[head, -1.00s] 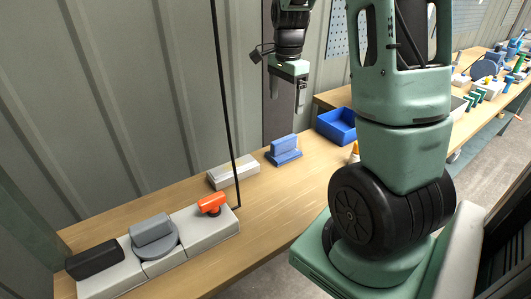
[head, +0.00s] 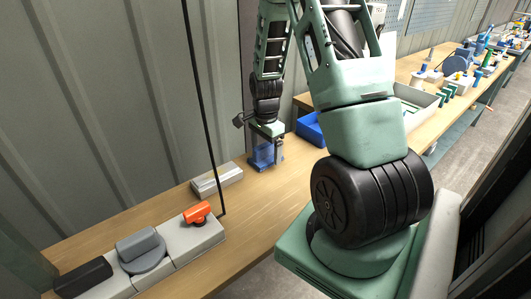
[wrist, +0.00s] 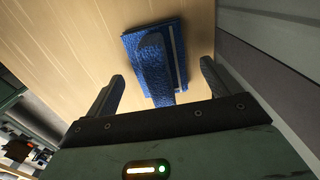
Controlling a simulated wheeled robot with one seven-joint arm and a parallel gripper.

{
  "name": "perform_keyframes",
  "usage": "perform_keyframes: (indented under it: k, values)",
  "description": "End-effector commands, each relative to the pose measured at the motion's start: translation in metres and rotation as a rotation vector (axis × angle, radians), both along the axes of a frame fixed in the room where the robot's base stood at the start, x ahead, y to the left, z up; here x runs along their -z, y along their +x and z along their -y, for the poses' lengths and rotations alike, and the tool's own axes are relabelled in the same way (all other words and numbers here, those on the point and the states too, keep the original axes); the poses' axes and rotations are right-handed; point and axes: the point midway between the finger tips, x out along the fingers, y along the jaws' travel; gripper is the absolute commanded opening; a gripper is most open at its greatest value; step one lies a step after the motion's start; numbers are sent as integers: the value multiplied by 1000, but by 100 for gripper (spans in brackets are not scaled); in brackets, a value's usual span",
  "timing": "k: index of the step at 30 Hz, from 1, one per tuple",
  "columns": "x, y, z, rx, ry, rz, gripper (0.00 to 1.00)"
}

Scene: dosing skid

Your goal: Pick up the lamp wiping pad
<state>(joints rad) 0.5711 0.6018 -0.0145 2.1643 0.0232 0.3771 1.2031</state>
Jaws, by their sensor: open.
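The lamp wiping pad is a blue block with a raised upright grip; it stands on the wooden bench. In the head view the pad (head: 262,157) is just below my gripper (head: 265,148), whose fingers partly cover it. In the wrist view the pad (wrist: 133,46) lies ahead of my gripper (wrist: 160,85). Its raised grip (wrist: 156,68) points toward me between the two spread fingers, nearer the middle than either finger. My gripper is open and holds nothing.
A blue bin (head: 309,127) stands to the right of the pad. A pale block (head: 216,181) lies to its left. A grey unit with an orange handle (head: 197,212) and a grey knob (head: 140,246) sits at the front left. A thin black pole (head: 203,100) rises beside it. A corrugated wall closes the back.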

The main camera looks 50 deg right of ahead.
Motion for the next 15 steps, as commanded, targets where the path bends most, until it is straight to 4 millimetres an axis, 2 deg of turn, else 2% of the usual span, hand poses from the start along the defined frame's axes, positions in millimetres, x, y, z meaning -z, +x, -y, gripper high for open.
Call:
perform_keyframes:
  k: [4, 11, 12, 15]
  values:
    - [13, 1, 0, -1, 1, 1, 89]
    - [15, 1, 0, -2, -1, 3, 89]
    - [15, 1, 0, -2, -1, 3, 86]
    - [15, 1, 0, -1, -1, 3, 58]
